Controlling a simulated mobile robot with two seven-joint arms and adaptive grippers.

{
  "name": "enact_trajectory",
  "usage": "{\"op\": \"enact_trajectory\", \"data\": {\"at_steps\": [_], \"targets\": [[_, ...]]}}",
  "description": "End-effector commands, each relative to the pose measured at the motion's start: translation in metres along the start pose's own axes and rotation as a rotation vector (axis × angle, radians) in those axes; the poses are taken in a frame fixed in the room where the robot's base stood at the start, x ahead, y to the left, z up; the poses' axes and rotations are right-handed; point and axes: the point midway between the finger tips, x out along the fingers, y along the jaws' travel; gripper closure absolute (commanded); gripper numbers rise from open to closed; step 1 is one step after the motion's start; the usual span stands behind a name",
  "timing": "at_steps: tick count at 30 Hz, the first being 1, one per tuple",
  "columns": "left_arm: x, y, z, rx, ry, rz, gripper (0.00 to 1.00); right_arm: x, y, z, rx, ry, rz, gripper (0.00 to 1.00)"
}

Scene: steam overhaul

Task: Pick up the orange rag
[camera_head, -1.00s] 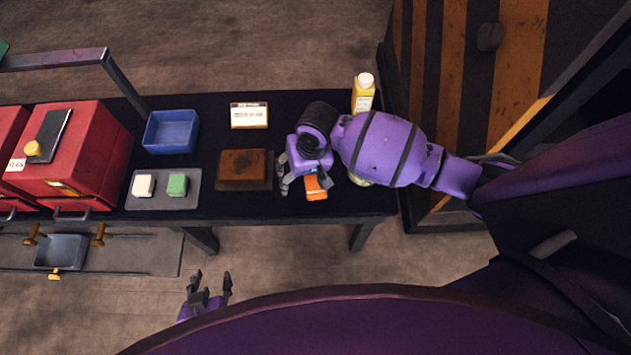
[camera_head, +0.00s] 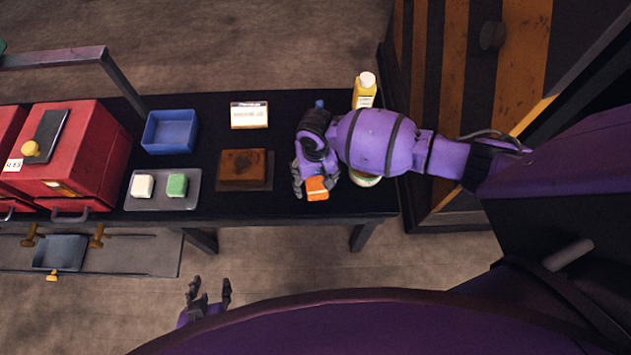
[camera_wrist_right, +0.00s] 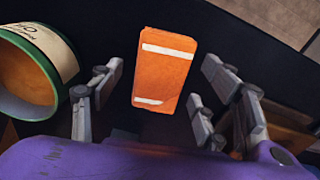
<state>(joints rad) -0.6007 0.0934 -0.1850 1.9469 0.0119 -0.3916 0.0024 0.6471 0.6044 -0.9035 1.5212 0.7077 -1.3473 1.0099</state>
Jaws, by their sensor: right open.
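The orange rag (camera_head: 317,187) lies on the black table near its front edge, a small block-like shape. In the right wrist view the rag (camera_wrist_right: 164,72) has two white stripes and sits between and just beyond the open fingers. My right gripper (camera_head: 314,188) is over the rag from above, and the wrist hides part of it. In the wrist view my right gripper (camera_wrist_right: 160,100) is open, its fingers on either side of the rag with visible gaps. My left gripper (camera_head: 209,290) is open and empty, low in front of the table.
A green-rimmed can (camera_wrist_right: 25,75) stands close beside the right gripper. A yellow bottle (camera_head: 364,92) is behind the right arm. A rusty block (camera_head: 243,164), a blue bin (camera_head: 170,131), a grey tray (camera_head: 150,204) and a white card (camera_head: 249,115) are on the table (camera_head: 330,214).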

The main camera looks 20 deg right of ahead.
Motion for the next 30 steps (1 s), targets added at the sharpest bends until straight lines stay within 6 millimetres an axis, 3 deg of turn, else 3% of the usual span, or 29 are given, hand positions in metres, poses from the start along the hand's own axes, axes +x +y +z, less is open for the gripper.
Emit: {"op": "enact_trajectory", "data": {"at_steps": [3, 14, 23, 30], "targets": [[0.001, 0.002, -0.004, -0.006, 0.006, 0.0, 0.6, -0.001, 0.0, -0.001, 0.0, 0.001, -0.001, 0.34], [0.002, 0.004, -0.006, -0.012, 0.01, 0.001, 0.6, -0.001, 0.0, -0.001, 0.0, 0.002, -0.001, 0.8], [0.0, 0.001, -0.004, -0.002, 0.006, 0.0, 0.6, -0.004, 0.0, -0.001, -0.001, 0.002, -0.001, 0.8], [-0.004, -0.002, -0.006, 0.002, 0.008, -0.001, 0.6, -0.033, -0.001, -0.003, -0.001, 0.007, -0.003, 0.8]]}}
